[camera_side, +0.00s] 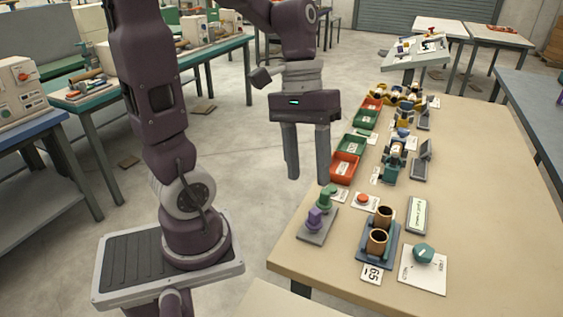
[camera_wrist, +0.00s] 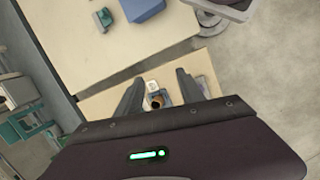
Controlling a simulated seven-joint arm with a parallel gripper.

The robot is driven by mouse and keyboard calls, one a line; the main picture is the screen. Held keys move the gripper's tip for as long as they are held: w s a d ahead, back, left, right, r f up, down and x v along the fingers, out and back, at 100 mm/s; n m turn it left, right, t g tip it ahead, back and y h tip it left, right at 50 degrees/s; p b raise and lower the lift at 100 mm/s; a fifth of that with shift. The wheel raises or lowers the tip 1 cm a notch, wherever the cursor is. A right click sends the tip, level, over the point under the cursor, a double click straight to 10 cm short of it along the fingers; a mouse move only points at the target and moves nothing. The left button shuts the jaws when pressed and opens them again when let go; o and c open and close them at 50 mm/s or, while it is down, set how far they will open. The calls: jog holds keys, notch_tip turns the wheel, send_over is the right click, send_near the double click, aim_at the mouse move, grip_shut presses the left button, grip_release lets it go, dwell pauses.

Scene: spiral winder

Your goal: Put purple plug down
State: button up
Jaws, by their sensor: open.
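The purple plug (camera_side: 315,218) stands upright on a small grey plate (camera_side: 318,237) near the front left corner of the table in the side view. A green plug (camera_side: 327,196) stands behind it on the same plate. My gripper (camera_side: 307,180) is open and empty, fingers pointing down. It hangs in the air above and behind the purple plug in the picture, touching nothing. Its spread fingers also show in the wrist view (camera_wrist: 159,76). I cannot make out the purple plug in the wrist view.
Two brown cups (camera_side: 377,241) sit in a blue holder right of the plugs. A red button (camera_side: 363,199) and a teal knob (camera_side: 423,253) are nearby. Red and green bins (camera_side: 345,166) line the table's left edge. The table's right side (camera_side: 490,200) is clear.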

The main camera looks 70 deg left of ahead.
jog(key=s+d+r+m+t+y, duration=0.2)
jog(key=s+r+m+t+y, duration=0.1)
jog(key=s+r+m+t, duration=0.1)
jog(key=shift+s+d+m+t+y, duration=0.35)
jog(key=shift+s+m+t, duration=0.6)
jog(key=shift+m, duration=0.25)
jog(key=shift+r, duration=0.1)
dwell(0.9)
